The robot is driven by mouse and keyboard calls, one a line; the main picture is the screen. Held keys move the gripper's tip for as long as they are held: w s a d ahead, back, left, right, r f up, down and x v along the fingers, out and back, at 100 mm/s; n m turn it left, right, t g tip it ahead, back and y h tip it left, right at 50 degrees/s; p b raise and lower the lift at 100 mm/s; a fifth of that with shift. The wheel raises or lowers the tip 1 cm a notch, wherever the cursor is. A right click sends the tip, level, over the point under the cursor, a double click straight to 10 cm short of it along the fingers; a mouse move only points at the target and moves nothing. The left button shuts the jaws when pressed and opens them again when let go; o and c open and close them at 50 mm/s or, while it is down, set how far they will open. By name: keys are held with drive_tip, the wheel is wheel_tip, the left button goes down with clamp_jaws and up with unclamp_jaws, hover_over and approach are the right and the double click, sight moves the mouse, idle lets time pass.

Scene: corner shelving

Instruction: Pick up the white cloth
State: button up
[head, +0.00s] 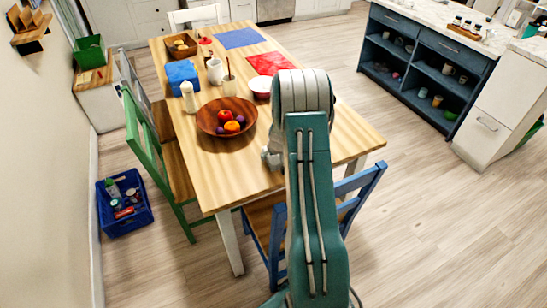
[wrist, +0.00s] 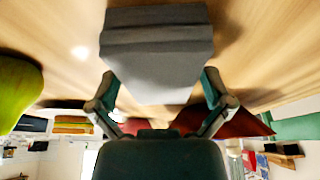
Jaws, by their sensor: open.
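A pale grey-white block-like bundle, which looks like the folded white cloth (wrist: 157,48), lies against the wooden table surface in the wrist view. It is upper centre, just ahead of my gripper (wrist: 160,88). The two fingers are spread wide, one on each side of the cloth's nearer end, and nothing is held. I cannot tell whether either finger touches the cloth. In the head view my arm covers the near right part of the table, hiding the cloth and the fingers.
A green chair (head: 140,150) and a blue chair (head: 360,190) stand close. Floor at right is clear.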

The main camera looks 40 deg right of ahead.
drive_tip(key=shift+f, duration=0.1)
drive_tip(key=c, duration=0.9)
drive_tip(key=shift+r, duration=0.65)
wheel_tip(320, 180, up, 3)
drive_tip(key=shift+f, duration=0.2)
drive_tip(key=s+d+r, duration=0.1)
drive_tip(key=s+r, duration=0.2)
drive_tip(key=s, duration=0.1)
drive_tip(key=s+d+r, duration=0.2)
drive_tip(key=s+r, duration=0.1)
drive_tip(key=s, duration=0.1)
drive_tip(key=s+d+r, duration=0.2)
drive_tip(key=s+r, duration=0.1)
drive_tip(key=s, duration=0.2)
drive_tip(key=shift+d+r, duration=0.1)
drive_tip(key=shift+r, duration=0.2)
